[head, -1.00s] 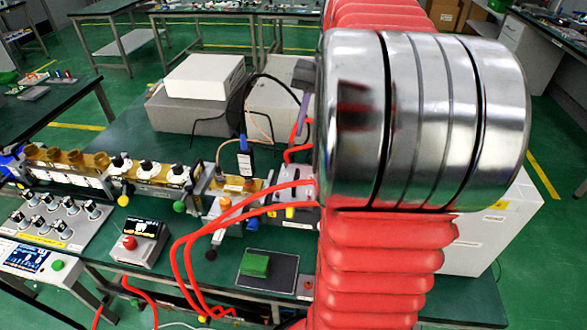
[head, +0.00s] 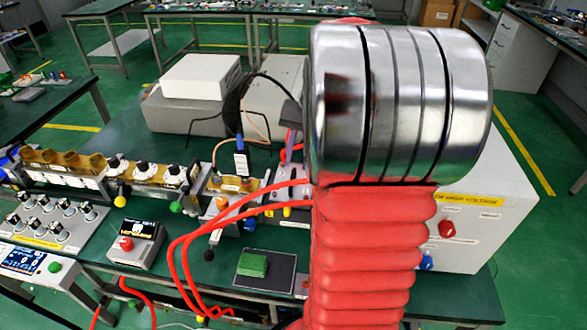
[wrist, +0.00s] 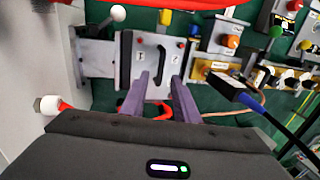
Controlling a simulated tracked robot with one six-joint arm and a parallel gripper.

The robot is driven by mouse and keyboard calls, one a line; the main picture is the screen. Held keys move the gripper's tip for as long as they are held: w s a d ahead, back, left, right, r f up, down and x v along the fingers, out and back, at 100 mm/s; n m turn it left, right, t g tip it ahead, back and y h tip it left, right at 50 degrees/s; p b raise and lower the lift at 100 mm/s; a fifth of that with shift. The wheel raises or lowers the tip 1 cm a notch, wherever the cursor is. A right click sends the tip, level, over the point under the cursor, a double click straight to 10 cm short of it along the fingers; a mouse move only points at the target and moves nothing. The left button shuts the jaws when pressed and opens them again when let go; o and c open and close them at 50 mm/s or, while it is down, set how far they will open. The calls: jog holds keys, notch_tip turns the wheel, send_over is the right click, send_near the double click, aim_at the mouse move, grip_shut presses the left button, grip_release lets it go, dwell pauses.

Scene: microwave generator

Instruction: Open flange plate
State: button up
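In the wrist view, a light grey flange plate (wrist: 160,58) marked with numbers lies ahead of my gripper. In the head view my red arm hides most of the gripper and the plate's area.
In the wrist view, a lever with a white knob (wrist: 118,13) is upper left, and a blue-and-black cabled connector (wrist: 233,93) is close on the right. In the head view, red hoses (head: 180,255) loop left of my arm. A white high-voltage cabinet (head: 490,205) stands right.

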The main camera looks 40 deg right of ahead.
aim_at(294, 175)
jog(key=shift+w+a+f, duration=0.15)
jog(key=shift+f, duration=0.8)
jog(key=shift+w+a+f, duration=0.1)
jog(key=shift+w+f, duration=0.05)
jog(key=shift+f, duration=0.8)
grip_shut()
